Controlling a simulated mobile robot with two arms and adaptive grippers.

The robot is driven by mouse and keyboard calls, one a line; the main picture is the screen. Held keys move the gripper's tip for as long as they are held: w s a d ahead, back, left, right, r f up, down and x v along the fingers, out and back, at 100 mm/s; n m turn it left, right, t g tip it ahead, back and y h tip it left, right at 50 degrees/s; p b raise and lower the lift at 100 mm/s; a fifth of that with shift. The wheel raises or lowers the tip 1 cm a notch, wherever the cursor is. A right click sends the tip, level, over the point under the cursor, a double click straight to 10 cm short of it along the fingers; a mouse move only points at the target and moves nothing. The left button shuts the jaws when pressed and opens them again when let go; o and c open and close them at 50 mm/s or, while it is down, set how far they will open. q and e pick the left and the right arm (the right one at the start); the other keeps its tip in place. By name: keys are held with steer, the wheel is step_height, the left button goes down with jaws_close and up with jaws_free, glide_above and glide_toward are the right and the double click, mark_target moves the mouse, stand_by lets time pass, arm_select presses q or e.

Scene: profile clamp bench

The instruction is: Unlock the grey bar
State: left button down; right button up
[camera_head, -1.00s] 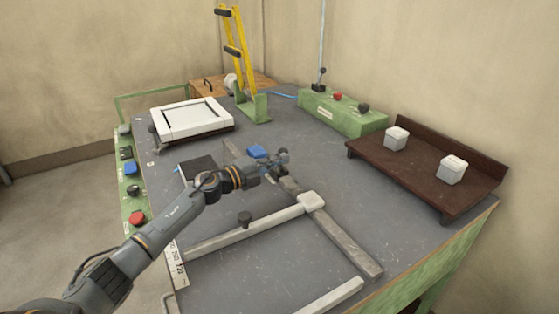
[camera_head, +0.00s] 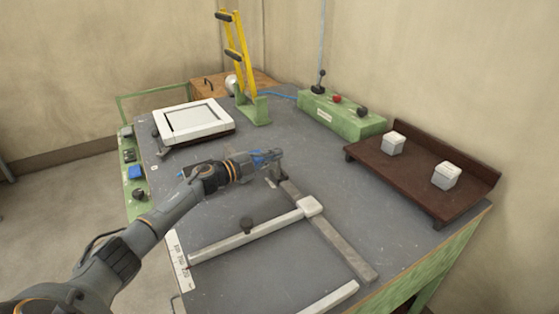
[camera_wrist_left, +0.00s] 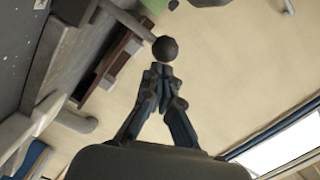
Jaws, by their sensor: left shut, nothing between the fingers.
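The grey bar (camera_head: 340,245) lies diagonally on the bench in the head view, and a pale bar (camera_head: 245,235) meets it at a white corner block (camera_head: 310,206). A grey upright part (camera_head: 276,168) stands at the bar's far end. My left gripper (camera_head: 272,157) is beside that part, shut and empty. In the left wrist view its fingertips (camera_wrist_left: 160,70) are together just below a dark round knob (camera_wrist_left: 165,48). I cannot tell whether they touch it. The arm hides part of the bench and a blue patch (camera_head: 262,156). My right gripper is not in view.
A brown shelf (camera_head: 415,185) with two white blocks stands at the right. A green control box (camera_head: 340,115), yellow lever frame (camera_head: 240,60) and white framed panel (camera_head: 195,120) stand farther back. The bench's middle right is clear.

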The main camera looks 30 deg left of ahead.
arm_select(q)
steer(key=shift+w+a+n+g+p, duration=0.15)
steer(key=shift+w+a+n+p, duration=0.2)
steer(key=shift+a+n, duration=0.3)
steer(key=shift+w+a+n+g+p, duration=0.15)
steer(key=shift+w+a+n+p, duration=0.2)
steer(key=shift+n, duration=0.5)
steer(key=shift+a, duration=0.1)
